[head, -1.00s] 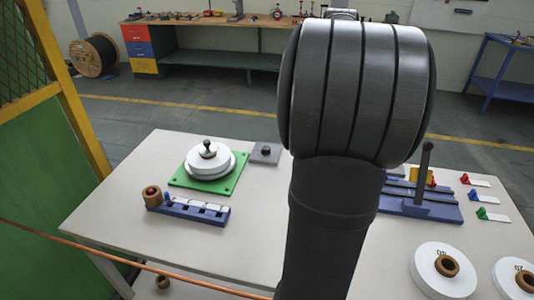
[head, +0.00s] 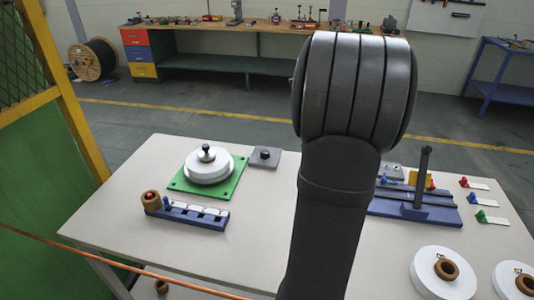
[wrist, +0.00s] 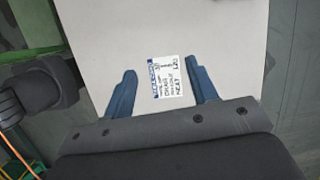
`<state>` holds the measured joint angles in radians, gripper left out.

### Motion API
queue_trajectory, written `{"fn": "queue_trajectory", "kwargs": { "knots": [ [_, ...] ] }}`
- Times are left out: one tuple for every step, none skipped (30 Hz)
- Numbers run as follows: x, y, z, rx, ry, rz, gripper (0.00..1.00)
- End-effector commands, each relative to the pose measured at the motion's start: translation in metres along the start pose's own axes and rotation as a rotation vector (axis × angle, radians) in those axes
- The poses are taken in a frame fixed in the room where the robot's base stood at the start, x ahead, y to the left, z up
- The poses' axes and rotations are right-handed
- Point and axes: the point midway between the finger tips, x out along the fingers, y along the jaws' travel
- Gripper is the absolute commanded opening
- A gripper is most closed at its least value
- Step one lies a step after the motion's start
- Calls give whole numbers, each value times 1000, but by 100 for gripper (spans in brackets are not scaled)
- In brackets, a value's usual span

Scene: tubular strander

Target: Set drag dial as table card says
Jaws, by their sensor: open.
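In the wrist view my gripper (wrist: 160,77) is open and empty, its two blue fingers apart over the pale table. A small printed card (wrist: 167,77) with a blue band lies between the fingers as seen; its lettering is sideways and too small to read surely. In the head view a round white stepped piece with a dark knob (head: 206,166) sits on a green plate (head: 229,183). A small grey plate (head: 270,162) with a dark knob is beside it. I cannot tell which of these is the drag dial. My arm hides the table's middle and the gripper there.
A blue rack (head: 190,214) with a wooden ring (head: 151,200) is at the table's left. A blue fixture with an upright post (head: 422,178), coloured tags and white spools (head: 443,271) are on the right. An orange cable (head: 100,258) crosses at lower left.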

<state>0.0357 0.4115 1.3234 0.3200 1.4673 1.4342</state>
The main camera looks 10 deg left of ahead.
Motion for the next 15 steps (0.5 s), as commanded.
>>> {"fn": "queue_trajectory", "kwargs": {
  "knots": [
    [22, -8, 0, 5, -87, 4, 53],
    [32, -14, 3, 7, -141, -1, 53],
    [45, -21, 5, 13, -209, -13, 53],
    [54, -26, 6, 20, -261, -23, 53],
    [62, -31, 7, 29, -311, -36, 53],
    [73, -39, 8, 44, -374, -55, 53],
    [81, -45, 7, 58, -422, -71, 53],
    [88, -50, 7, 74, -466, -90, 53],
    [98, -58, 5, 99, -524, -117, 53],
    [105, -65, 3, 120, -564, -138, 53],
    [111, -70, 0, 143, -602, -162, 53],
    [119, -78, -4, 175, -649, -193, 53],
    [124, -84, -8, 199, -680, -217, 53],
    [129, -89, -12, 222, -708, -241, 53],
    [136, -95, -18, 255, -740, -271, 53]
  ]
}}
